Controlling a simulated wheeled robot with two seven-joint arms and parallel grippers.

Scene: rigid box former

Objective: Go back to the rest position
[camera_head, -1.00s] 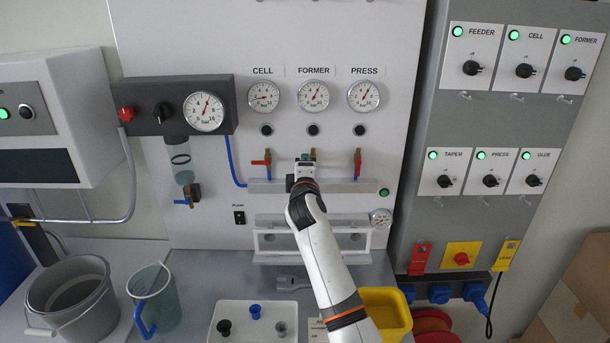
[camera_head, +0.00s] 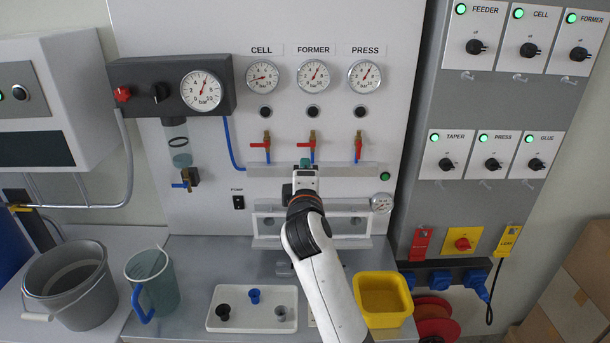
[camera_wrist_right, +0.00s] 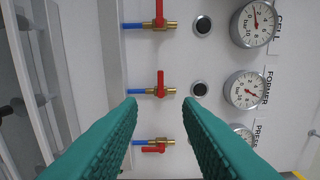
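My right arm reaches up from the bottom of the head view. Its gripper (camera_head: 305,163) is just below and in front of the middle valve (camera_head: 312,145), under the FORMER gauge (camera_head: 313,76). In the right wrist view the two teal fingers (camera_wrist_right: 160,120) are wide apart with nothing between them. The middle valve's red handle (camera_wrist_right: 160,80) lies ahead of them, apart from the tips, crosswise to its pipe. The left valve's red handle (camera_head: 257,145) is also crosswise. The right valve's red handle (camera_head: 358,148) stands upright along its pipe. My left gripper is out of view.
A pale rail (camera_head: 350,169) and a white rack (camera_head: 350,242) are on the panel around the gripper. The switch cabinet (camera_head: 430,200) stands at right.

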